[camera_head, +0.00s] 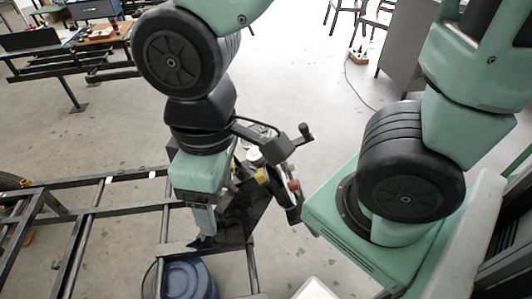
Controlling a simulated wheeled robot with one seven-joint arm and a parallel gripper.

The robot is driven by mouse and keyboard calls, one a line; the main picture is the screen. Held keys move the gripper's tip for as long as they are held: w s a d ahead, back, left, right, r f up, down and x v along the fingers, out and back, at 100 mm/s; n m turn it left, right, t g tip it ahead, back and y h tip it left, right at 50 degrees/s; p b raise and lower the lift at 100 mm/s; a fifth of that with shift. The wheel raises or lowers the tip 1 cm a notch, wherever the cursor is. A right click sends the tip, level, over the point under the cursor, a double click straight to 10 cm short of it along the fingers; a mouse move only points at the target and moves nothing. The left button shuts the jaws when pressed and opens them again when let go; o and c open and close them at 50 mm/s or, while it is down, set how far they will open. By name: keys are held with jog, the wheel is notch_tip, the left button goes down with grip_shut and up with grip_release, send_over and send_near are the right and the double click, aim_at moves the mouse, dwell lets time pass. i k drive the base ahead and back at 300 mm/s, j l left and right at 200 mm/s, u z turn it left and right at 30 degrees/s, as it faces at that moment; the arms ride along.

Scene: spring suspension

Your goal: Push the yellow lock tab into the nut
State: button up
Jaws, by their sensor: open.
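My gripper (205,240) points down at the metal frame, left of the spring suspension assembly (283,190), and is open. Its fingers are seen nearly edge-on and their tips are dark, so the gap between them does not show clearly. A small yellow piece (262,175) shows on the assembly just right of my gripper; it may be the lock tab, but it is too small to be sure. A red piece (293,185) sits further right on it. I cannot make out the nut. My wrist hides part of the assembly.
A dark metal frame (85,225) runs across the lower left. A blue barrel (187,280) stands under the gripper area. A bench with tools (105,32) is at the upper left. A grey cabinet (403,40) and chairs stand at the back. Open floor lies between.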

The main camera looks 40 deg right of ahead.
aim_at(260, 177)
jog(key=k+j+z, duration=0.1)
jog(key=j+z, duration=0.3)
jog(key=k+j+z, duration=0.2)
jog(key=j+z, duration=0.15)
jog(key=k+j+z, duration=0.2)
jog(key=j+z, duration=0.2)
